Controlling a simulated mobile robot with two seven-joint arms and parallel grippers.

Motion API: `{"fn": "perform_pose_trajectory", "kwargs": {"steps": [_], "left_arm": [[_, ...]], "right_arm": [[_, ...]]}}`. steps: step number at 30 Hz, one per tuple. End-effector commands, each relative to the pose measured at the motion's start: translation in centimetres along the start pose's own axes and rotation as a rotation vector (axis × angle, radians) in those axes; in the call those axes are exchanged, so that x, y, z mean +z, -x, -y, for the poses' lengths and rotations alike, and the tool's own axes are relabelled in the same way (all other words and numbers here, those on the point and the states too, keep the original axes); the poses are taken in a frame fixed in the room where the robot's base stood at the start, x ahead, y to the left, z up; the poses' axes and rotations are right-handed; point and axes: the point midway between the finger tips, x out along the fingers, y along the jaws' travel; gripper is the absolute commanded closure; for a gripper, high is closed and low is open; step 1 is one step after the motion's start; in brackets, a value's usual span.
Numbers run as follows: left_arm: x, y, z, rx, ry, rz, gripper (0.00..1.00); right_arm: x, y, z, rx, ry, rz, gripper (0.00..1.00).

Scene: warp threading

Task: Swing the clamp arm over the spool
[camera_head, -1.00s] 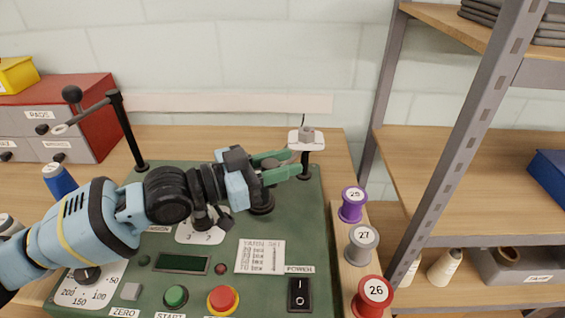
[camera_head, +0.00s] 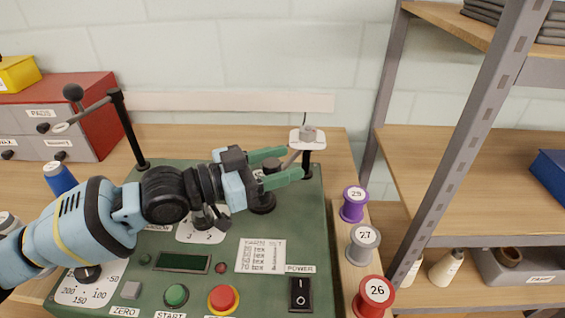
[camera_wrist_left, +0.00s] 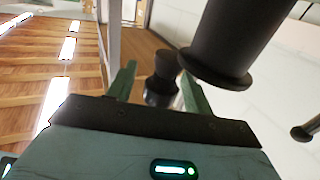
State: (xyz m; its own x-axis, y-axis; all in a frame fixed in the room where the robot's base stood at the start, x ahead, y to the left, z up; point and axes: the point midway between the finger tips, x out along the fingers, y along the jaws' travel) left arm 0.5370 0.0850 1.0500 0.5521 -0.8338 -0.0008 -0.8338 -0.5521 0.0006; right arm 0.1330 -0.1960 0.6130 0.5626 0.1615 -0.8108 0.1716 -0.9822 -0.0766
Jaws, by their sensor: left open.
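The clamp arm (camera_head: 88,111) is a grey rod on a tall black post at the left rear of the green machine. It points left, with a ring at its end and a dark ball knob near it. My left gripper (camera_head: 282,162) is open above the machine's rear right. A dark knobbed cylinder (camera_head: 271,169) shows between its green fingers; it also shows between them in the left wrist view (camera_wrist_left: 162,82). I cannot tell if they touch it. No coloured spool is seen under the clamp arm. My right gripper is not in view.
A short black post with a white plate and grey nut (camera_head: 308,134) stands just behind the fingers. Purple (camera_head: 354,203), grey (camera_head: 363,244) and red (camera_head: 374,294) spools line the right side. A red-topped drawer box (camera_head: 95,95) stands at left, metal shelving (camera_head: 465,140) at right.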

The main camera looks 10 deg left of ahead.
Motion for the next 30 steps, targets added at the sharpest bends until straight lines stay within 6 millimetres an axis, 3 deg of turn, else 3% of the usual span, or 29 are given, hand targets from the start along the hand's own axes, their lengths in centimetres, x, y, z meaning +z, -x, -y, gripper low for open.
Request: {"fn": "perform_pose_trajectory", "kwargs": {"steps": [15, 30], "left_arm": [[0.3, 6.1, 0.0, 0.000, -0.001, 0.005, 0.49], [0.1, 7.2, 0.0, 0.000, 0.001, 0.002, 0.49]], "right_arm": [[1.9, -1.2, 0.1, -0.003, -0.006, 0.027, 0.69], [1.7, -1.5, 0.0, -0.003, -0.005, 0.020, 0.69]]}}
